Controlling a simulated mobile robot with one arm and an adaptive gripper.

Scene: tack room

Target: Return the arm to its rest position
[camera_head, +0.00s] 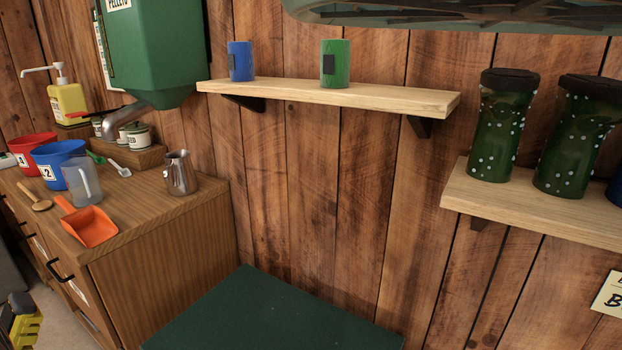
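A wooden cabinet (165,255) at left bears red and blue buckets, a clear jug, an orange scoop (88,226) and a metal pitcher (180,172). A green dispenser (160,50) hangs above. Wall shelves (400,99) hold cups and dark green boots. A dark green surface (270,315) is bare.

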